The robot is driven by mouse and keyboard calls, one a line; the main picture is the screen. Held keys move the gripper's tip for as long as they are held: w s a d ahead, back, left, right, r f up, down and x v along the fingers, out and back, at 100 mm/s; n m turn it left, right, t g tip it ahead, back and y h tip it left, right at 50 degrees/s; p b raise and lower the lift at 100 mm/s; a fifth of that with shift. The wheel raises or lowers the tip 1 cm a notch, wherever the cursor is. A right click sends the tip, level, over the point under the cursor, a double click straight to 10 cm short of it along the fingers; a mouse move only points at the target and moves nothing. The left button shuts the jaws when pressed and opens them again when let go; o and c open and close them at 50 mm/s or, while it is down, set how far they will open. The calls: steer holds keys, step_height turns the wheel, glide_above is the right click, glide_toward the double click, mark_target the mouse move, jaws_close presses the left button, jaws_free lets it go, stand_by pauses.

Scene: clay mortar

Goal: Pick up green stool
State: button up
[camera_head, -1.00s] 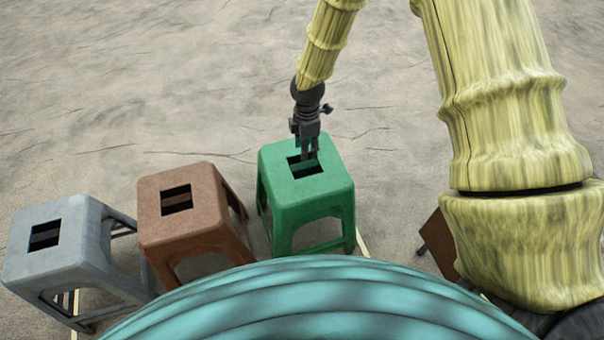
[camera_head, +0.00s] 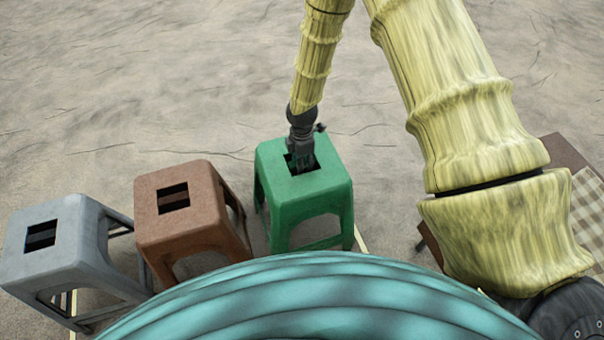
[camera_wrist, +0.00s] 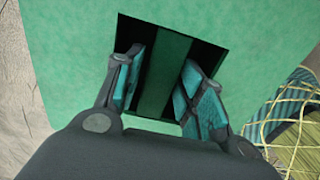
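The green stool (camera_head: 322,192) stands upright at the centre of the head view, with a rectangular opening in its seat crossed by a bar. My gripper (camera_head: 301,165) points down with its fingers in that opening. In the wrist view, the green seat (camera_wrist: 70,50) fills most of the picture, and the central bar (camera_wrist: 165,75) runs between the two fingers of my gripper (camera_wrist: 163,82). The fingers are spread, with a dark gap on each side of the bar. The lower fingertips are partly hidden in the opening.
A brown stool (camera_head: 190,200) stands left of the green one, and a grey stool (camera_head: 65,235) stands farther left. At the right is a brown table (camera_head: 558,152) with a checked cloth (camera_head: 588,208), partly hidden by my arm. The floor behind the stools is clear.

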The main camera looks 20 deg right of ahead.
steer(key=shift+f, duration=0.6)
jaws_close()
steer(key=shift+r, duration=0.1)
step_height(320, 180, up, 18)
steer(key=p, duration=0.1)
stand_by(0.6)
stand_by(0.3)
step_height(320, 180, up, 24)
steer(key=p, duration=2.1)
steer(key=shift+w, duration=0.1)
